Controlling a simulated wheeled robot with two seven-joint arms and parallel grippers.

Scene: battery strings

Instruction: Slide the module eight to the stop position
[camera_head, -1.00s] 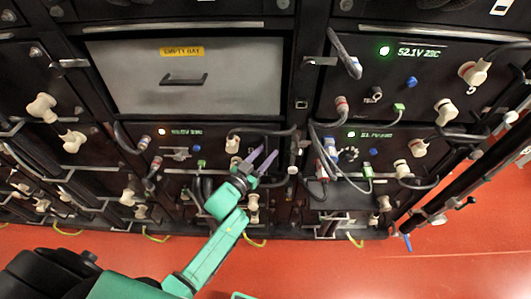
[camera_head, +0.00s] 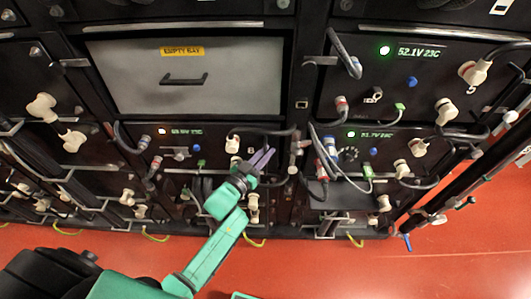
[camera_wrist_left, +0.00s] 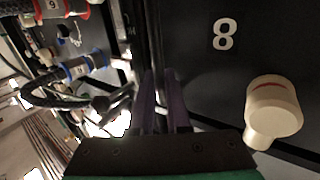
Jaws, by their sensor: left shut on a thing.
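Module eight (camera_head: 215,152) is the dark unit directly under the empty bay, with a small lit display and pale connectors. Its white 8 label shows just left of my left gripper. The dark front of module eight (camera_wrist_left: 260,55) fills the right side there, with a cream connector (camera_wrist_left: 273,110) beside the fingers. My right gripper is not in view. No stop mark can be made out.
The empty bay panel (camera_head: 190,90) is above. Module nine's cables (camera_wrist_left: 70,75) hang close left of the fingers in the wrist view. A neighbouring module (camera_head: 375,165) with looped cables stands to the right.

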